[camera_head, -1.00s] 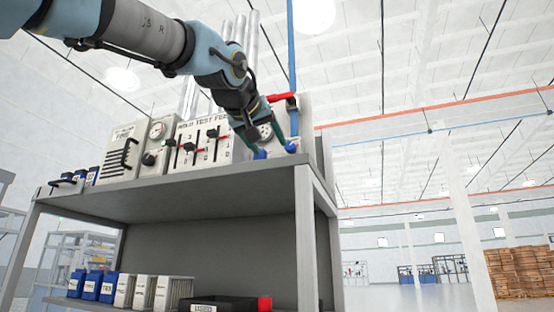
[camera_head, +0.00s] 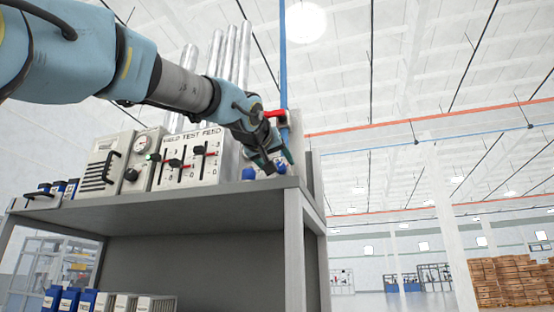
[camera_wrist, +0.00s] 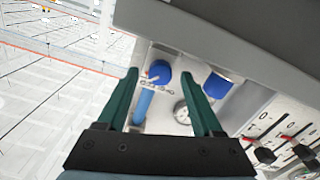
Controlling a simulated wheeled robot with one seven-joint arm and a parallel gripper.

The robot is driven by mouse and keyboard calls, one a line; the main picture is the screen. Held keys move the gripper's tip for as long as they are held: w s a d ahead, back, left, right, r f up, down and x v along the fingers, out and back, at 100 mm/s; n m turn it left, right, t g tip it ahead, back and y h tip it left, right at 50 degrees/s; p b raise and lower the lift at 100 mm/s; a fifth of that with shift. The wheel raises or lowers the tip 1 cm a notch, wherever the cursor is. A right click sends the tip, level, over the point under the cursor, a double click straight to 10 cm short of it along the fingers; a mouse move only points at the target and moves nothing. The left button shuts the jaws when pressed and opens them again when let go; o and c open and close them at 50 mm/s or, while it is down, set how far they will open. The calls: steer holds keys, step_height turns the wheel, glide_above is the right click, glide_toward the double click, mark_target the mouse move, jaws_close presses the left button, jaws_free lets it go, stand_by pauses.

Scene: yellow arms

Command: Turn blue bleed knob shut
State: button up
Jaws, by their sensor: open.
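Two blue knobs sit low on a light grey panel in the head view, a left one (camera_head: 248,173) and a right one (camera_head: 283,168). In the wrist view the right knob (camera_wrist: 160,72) shows between the green fingertips of my gripper (camera_wrist: 160,74), with a small silver piece beside it. The left knob (camera_wrist: 217,85) is outside the fingers. My gripper (camera_head: 274,163) is open, with nothing held, in front of the panel. I cannot tell whether its fingers touch the knob. The fingers partly cover the knobs in the head view.
A red handle (camera_head: 276,114) and blue pipe (camera_head: 284,70) rise above the panel. A slider box (camera_head: 190,160) and gauge box (camera_head: 143,158) stand to the left on the grey bench (camera_head: 170,201). A round dial (camera_wrist: 182,112) lies between the knobs. Open floor lies right.

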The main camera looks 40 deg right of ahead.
jaws_close()
stand_by(0.6)
